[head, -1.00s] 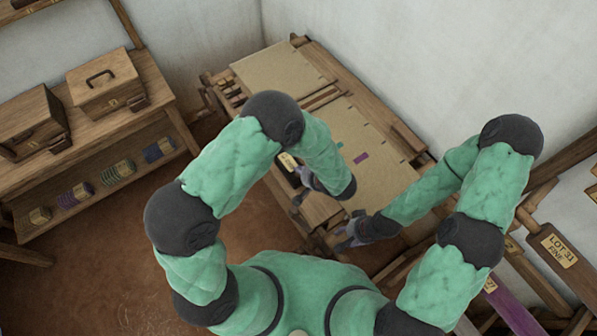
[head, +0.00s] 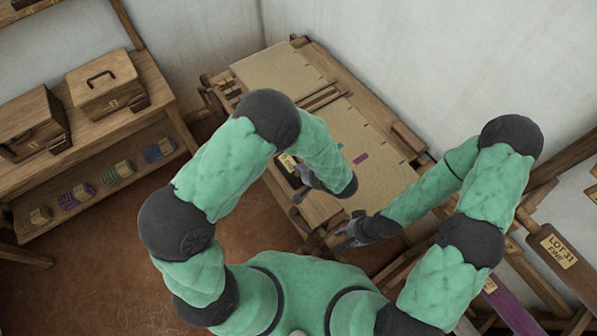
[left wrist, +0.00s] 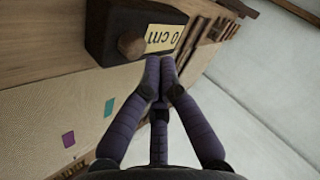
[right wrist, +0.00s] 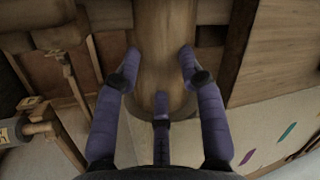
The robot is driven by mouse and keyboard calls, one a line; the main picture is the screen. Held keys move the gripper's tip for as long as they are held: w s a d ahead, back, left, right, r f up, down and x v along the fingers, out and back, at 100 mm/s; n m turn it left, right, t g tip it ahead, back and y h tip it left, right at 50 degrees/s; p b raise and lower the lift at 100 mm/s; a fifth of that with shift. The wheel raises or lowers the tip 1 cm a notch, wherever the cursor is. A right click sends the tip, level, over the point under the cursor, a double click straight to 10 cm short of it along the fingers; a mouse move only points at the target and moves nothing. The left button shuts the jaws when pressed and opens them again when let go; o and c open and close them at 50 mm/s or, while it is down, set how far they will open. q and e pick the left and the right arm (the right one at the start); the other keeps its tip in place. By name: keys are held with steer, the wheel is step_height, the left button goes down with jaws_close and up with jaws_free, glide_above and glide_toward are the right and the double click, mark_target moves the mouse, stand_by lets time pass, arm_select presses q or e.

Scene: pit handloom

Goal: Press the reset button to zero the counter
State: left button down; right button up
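The counter is a dark box (left wrist: 106,32) with a round brown knob-like button (left wrist: 131,44) and a yellow label (left wrist: 163,38) that reads "0 cm", seen upside down in the left wrist view. The label also shows small in the head view (head: 287,162). My left gripper (left wrist: 160,62) has its fingertips together and empty. They are just beside the button and below the label's edge; I cannot tell whether they touch the box. My right gripper (right wrist: 159,62) has its fingers spread around a round wooden beam (right wrist: 165,35), not visibly clamped on it.
The loom's beige cloth (head: 365,145) carries small purple and teal marks. A shelf bench (head: 150,75) with wooden boxes and thread spools stands at left. Labelled wooden pieces hang at right. White walls close off the back; brown floor is free at left.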

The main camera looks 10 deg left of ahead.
arm_select(q)
steer(key=shift+r, duration=0.15)
steer(key=shift+r+p, duration=0.75)
steer(key=shift+r, duration=1.65)
